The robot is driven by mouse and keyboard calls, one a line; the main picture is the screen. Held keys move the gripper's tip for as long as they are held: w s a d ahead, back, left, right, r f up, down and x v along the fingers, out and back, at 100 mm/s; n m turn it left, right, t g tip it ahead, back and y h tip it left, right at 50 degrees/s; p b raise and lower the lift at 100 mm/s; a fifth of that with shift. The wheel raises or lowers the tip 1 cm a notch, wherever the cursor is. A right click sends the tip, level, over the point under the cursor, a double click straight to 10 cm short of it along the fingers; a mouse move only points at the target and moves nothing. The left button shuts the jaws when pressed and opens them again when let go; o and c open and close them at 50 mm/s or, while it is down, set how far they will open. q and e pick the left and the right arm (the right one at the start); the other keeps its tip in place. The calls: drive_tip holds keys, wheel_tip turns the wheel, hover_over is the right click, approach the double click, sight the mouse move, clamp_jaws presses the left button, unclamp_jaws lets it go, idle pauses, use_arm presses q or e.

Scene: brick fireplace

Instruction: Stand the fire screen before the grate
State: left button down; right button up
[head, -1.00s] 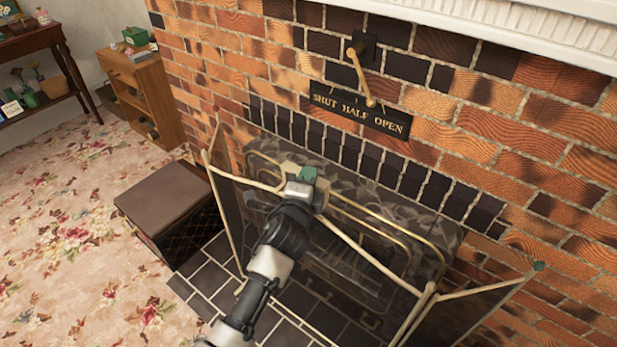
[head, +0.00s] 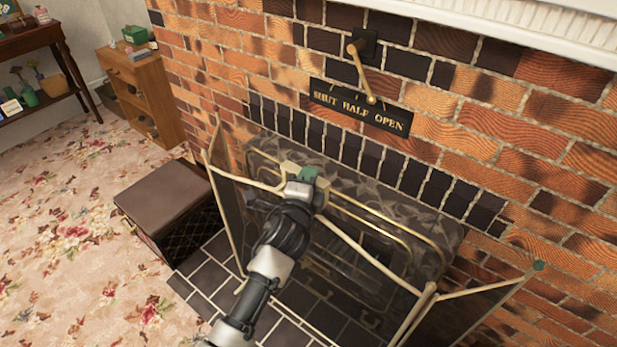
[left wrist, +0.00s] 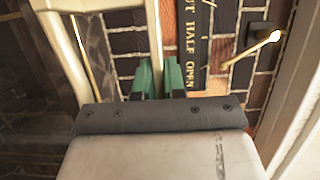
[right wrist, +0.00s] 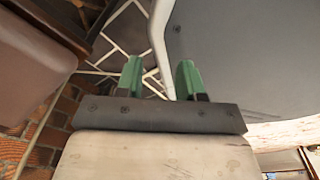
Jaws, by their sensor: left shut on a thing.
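The fire screen (head: 375,259) has a cream frame, dark see-through mesh and folding side panels. It is upright over the dark tiled hearth, in front of the fireplace opening. I cannot tell whether its feet touch the tiles. My left gripper (head: 308,175) is shut on its top rail, near the middle of the head view. In the left wrist view, the green fingertips (left wrist: 158,78) are close together beside the cream frame (left wrist: 62,45). The grate is behind the mesh and hard to make out. My right gripper (right wrist: 159,78) is open and empty, outside the head view.
A brown-topped box (head: 165,195) stands left of the hearth (head: 205,270). A brass lever (head: 361,72) and a "SHUT HALF OPEN" plate (head: 358,108) are on the brick wall above. A wooden cabinet (head: 143,95) stands at the back left. The flowered carpet (head: 75,250) is clear.

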use_arm(q)
drive_tip(key=shift+r, duration=0.4)
drive_tip(key=c, duration=1.1)
unclamp_jaws()
drive_tip(key=shift+s+f, duration=0.1)
drive_tip(key=shift+s, duration=0.05)
drive_tip(key=shift+f, duration=0.45)
drive_tip(key=o, duration=0.3)
drive_tip(key=shift+r, duration=0.1)
drive_tip(key=shift+r, duration=0.1)
drive_tip(key=shift+s, duration=0.1)
